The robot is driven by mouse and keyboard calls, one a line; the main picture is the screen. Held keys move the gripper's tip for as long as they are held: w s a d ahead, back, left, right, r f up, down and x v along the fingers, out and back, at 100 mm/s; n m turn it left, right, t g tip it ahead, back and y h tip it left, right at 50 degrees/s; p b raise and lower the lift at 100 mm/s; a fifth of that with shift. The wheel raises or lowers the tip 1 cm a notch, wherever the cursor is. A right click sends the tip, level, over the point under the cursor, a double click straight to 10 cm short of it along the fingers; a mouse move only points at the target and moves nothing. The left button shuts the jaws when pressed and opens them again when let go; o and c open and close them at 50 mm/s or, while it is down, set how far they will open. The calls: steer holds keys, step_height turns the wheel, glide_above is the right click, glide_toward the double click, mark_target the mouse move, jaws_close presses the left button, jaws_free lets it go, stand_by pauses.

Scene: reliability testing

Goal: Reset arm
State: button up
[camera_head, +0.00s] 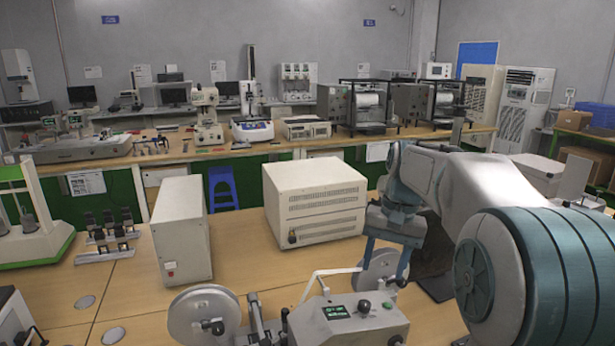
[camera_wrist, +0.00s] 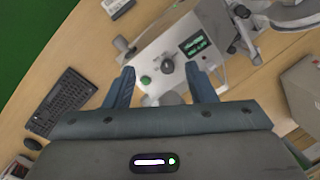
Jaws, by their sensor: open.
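My arm reaches in from the right of the head view, and my gripper (camera_head: 385,262) points down over the near table, behind the testing machine. In the wrist view my gripper (camera_wrist: 162,80) is open, with its two blue-grey fingers apart and nothing held between them. Beyond the fingers is the testing machine (camera_wrist: 195,22), with a green-lit display, a dark knob and a green button. The machine (camera_head: 350,325) also shows in the head view, at the bottom centre. Whether the fingers touch it I cannot tell.
A white vented box (camera_head: 318,195) and a narrow upright box (camera_head: 180,228) stand on the near table (camera_head: 110,280). A green-based device (camera_head: 35,240) is at left. A keyboard (camera_wrist: 62,103) lies left in the wrist view. A blue stool (camera_head: 222,187) stands behind.

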steer(key=s+f+n+t, duration=0.1)
steer(key=s+f, duration=0.3)
steer(key=s, duration=0.7)
steer(key=s+a+f+n+t+h, duration=0.1)
steer(key=s+f, duration=0.3)
steer(key=s, duration=0.6)
steer(key=shift+s+n+t+h, duration=0.3)
steer(key=shift+s+n+t, duration=0.05)
steer(key=shift+n+t, duration=0.5)
steer(key=shift+f, duration=0.1)
